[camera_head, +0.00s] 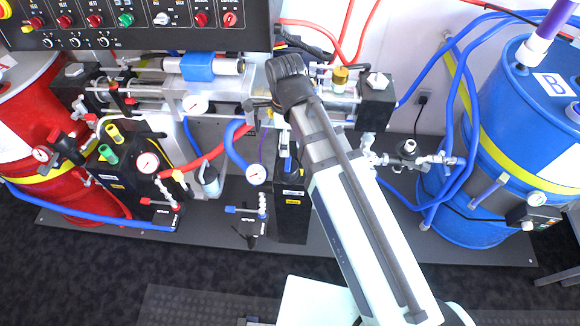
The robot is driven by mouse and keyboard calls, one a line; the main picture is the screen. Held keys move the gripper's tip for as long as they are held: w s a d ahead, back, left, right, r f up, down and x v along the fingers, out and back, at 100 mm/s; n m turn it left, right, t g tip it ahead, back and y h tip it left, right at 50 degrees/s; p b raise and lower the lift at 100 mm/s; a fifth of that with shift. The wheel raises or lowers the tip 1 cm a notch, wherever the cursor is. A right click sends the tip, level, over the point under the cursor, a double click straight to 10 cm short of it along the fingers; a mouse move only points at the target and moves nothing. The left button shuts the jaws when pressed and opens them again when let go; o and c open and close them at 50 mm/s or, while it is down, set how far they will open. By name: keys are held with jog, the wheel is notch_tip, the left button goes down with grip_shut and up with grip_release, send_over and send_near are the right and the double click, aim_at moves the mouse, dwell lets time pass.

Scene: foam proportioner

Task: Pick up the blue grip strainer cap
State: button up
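A blue grip-like sleeve (198,67) sits around a silver horizontal cylinder near the top centre-left. I cannot tell whether it is the strainer cap. A small silver canister with a bluish top (210,181) stands lower down, left of centre; I cannot tell whether it is the cap either. My arm reaches up from the bottom right to the middle of the pump assembly. Its dark wrist end is right of the blue sleeve and apart from it in the picture. My gripper's fingers are mostly hidden behind the wrist, and I cannot make out their opening or anything held.
A red drum (35,120) stands left and a blue drum (530,130) right. A black control panel (130,25) hangs at the top left. Gauges, valves and red and blue hoses crowd the pump assembly. The dark base plate (340,235) has some clear room in front.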

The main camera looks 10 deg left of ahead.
aim_at(288, 162)
notch_tip(288, 162, down, 11)
jog(key=shift+p, duration=0.65)
jog(key=shift+w+f+p, duration=0.2)
jog(key=shift+f+p, duration=0.1)
jog(key=shift+f, duration=0.6)
jog(key=shift+w+f+p, duration=0.15)
jog(key=shift+f+p, duration=0.15)
jog(key=shift+f, duration=1.4)
jog(key=c, duration=1.3)
